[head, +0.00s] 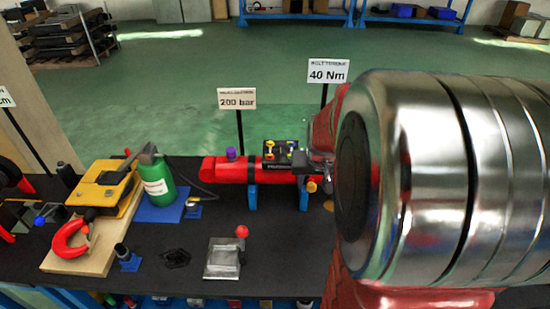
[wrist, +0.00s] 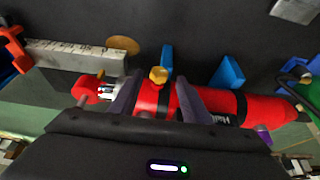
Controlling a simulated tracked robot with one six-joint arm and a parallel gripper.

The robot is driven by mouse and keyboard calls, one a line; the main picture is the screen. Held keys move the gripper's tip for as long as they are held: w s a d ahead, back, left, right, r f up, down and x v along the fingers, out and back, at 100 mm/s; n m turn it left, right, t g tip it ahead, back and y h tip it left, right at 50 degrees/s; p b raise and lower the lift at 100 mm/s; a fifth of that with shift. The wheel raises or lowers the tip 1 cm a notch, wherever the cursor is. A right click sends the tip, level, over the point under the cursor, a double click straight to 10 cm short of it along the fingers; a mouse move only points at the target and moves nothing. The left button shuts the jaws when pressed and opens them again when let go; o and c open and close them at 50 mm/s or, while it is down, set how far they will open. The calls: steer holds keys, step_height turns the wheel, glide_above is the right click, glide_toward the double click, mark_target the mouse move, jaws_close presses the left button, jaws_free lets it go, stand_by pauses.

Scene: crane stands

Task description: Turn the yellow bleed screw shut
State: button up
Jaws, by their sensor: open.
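The red cylinder (head: 228,169) lies level on blue supports on the dark bench. A yellow knob, apparently the bleed screw (head: 311,186), sticks out low near its right end; it also shows in the wrist view (wrist: 158,75). My gripper (wrist: 157,92) is open, its two dark fingers over the red cylinder in the wrist view. The yellow knob appears between the fingers, just beyond their tips; nothing shows held. I cannot tell whether the fingers touch the cylinder.
A green bottle (head: 155,180) and yellow pump (head: 104,188) stand left. A metal block (head: 223,258) lies in front. A ruler-like grey bar (wrist: 75,55) lies beside the cylinder in the wrist view.

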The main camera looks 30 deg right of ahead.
mark_target(311, 186)
steer(key=shift+x, duration=1.5)
steer(key=shift+a, duration=0.1)
steer(key=c, duration=1)
